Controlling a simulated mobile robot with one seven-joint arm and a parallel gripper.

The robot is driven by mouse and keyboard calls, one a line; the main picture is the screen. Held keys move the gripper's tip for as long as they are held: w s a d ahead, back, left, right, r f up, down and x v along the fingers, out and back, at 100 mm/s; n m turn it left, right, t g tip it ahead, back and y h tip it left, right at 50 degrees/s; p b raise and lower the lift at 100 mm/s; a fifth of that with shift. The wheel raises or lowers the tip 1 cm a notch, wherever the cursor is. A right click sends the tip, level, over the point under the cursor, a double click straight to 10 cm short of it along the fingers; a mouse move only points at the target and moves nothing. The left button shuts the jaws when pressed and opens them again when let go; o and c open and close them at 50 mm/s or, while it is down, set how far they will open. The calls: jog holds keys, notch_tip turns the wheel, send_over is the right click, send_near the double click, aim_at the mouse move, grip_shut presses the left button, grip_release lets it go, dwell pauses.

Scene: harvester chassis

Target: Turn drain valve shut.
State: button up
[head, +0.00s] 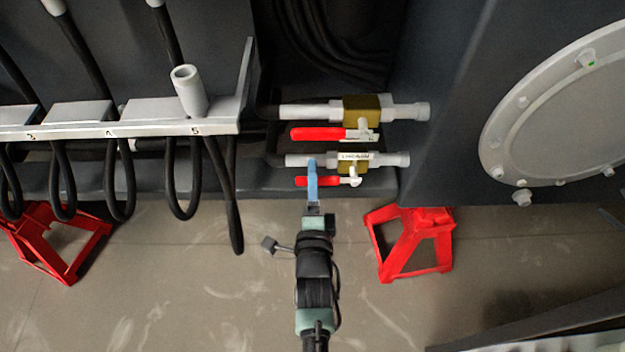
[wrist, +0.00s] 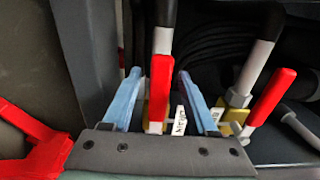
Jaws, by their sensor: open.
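Two valves with brass bodies and red lever handles sit on pale pipes, one above the other in the head view. The lower valve (head: 348,168) carries a white label too small to read surely; its red handle (head: 323,182) points left, along the pipe. The upper valve (head: 362,108) has its red handle (head: 318,134) also pointing left. My gripper (head: 312,168) is at the lower handle, its blue fingers covering part of it. In the wrist view, my open gripper (wrist: 158,74) has one finger either side of the labelled valve's red handle (wrist: 160,88). Contact cannot be told.
The other red handle (wrist: 270,97) stands right of my fingers in the wrist view. A grey numbered rail (head: 120,117) with hanging black hoses is at left. Red stands (head: 415,240) are on the floor below. A round bolted cover (head: 570,110) is at right.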

grip_shut()
dwell(1.4)
